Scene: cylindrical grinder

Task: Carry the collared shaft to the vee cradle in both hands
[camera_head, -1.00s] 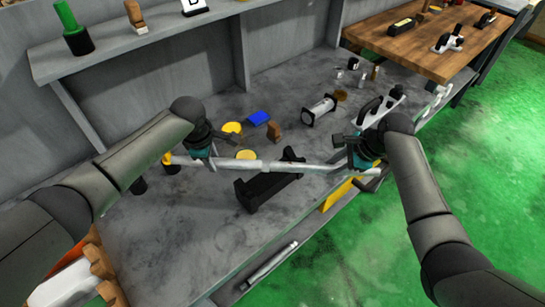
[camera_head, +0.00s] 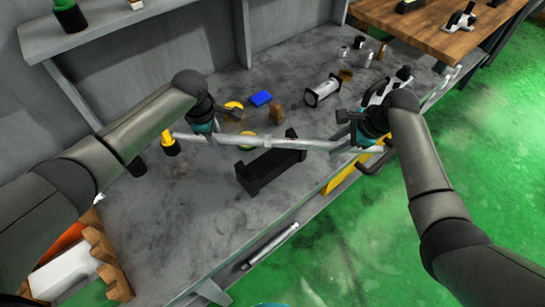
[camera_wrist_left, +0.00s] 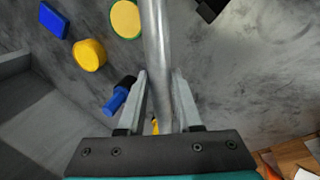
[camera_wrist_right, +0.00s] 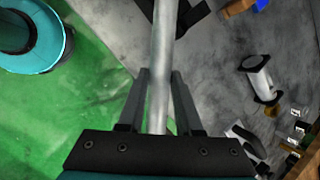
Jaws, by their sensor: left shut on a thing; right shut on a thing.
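The long silver collared shaft (camera_head: 290,143) lies crosswise above the bench, held by both my grippers. My left gripper (camera_head: 204,136) is shut on it near its left end; the shaft (camera_wrist_left: 155,45) runs between the fingers in the left wrist view. My right gripper (camera_head: 357,147) is shut on it towards its right end; the right wrist view also shows the shaft (camera_wrist_right: 162,60) between the fingers. The black vee cradle (camera_head: 268,172) stands on the bench below the shaft's middle, and the shaft passes across its far part in the head view. Contact cannot be told.
The grey bench (camera_head: 190,220) holds a blue block (camera_head: 260,98), a brown block (camera_head: 276,115), a white and black cylinder (camera_head: 322,90) and yellow round pieces behind the shaft. A black and yellow piece (camera_head: 169,142) stands near the shaft's left end. Bare bench lies in front of the cradle.

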